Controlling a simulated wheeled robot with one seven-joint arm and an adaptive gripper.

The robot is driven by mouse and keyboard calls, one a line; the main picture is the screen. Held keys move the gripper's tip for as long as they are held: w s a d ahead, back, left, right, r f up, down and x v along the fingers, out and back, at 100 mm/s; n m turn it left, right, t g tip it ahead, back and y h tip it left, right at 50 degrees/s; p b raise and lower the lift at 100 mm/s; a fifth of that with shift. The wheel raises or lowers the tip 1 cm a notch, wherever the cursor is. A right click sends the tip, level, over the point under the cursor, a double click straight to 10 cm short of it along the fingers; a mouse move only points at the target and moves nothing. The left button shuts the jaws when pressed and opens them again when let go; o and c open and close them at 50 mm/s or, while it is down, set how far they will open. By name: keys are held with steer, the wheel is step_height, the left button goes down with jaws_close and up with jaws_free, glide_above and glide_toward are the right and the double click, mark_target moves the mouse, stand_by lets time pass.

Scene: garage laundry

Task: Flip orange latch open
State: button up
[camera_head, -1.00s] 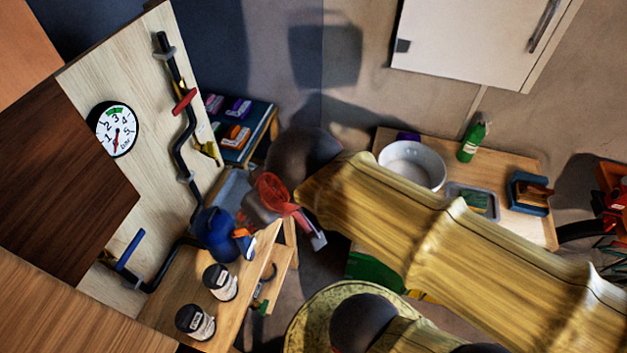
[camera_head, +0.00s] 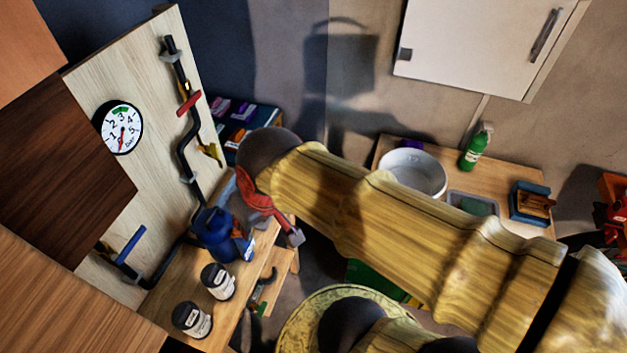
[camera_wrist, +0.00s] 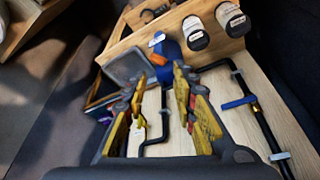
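A small orange piece, seemingly the latch (camera_head: 241,240), is on the right side of a blue canister (camera_head: 211,235) on the wooden bench. In the wrist view the orange piece (camera_wrist: 160,62) and the blue canister (camera_wrist: 171,52) show ahead of the fingertips. My gripper (camera_wrist: 158,82) is open, its two yellow fingers well apart. Nothing is held between them; the board and a black pipe show through the gap. The fingers appear apart from the latch. In the head view my arm and wrist hide most of the gripper, so its exact distance from the latch cannot be told.
A board with a gauge (camera_head: 120,128) and black pipe (camera_head: 187,155) stands behind the bench; the pipe has a red handle (camera_head: 189,103) and a blue handle (camera_head: 131,245). Two dark jars (camera_head: 192,320) stand at the bench front. A grey tray (camera_wrist: 128,66) lies beside the canister.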

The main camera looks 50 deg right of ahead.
steer(key=w+d+f+h, duration=0.1)
steer(key=w+d+f, duration=0.2)
steer(key=d+f, duration=0.6)
steer(key=w+d+f+h, duration=0.1)
steer(key=w+d+f, duration=0.3)
steer(key=d+f, duration=0.5)
steer(key=w+d+f+m+h, duration=0.1)
steer(key=w+d+f, duration=0.2)
steer(key=d+f, duration=0.6)
steer(key=d, duration=0.5)
steer(key=shift+w+d+t, duration=0.3)
steer(key=shift+d, duration=0.1)
steer(key=shift+r, duration=0.1)
steer(key=shift+c, duration=1.4)
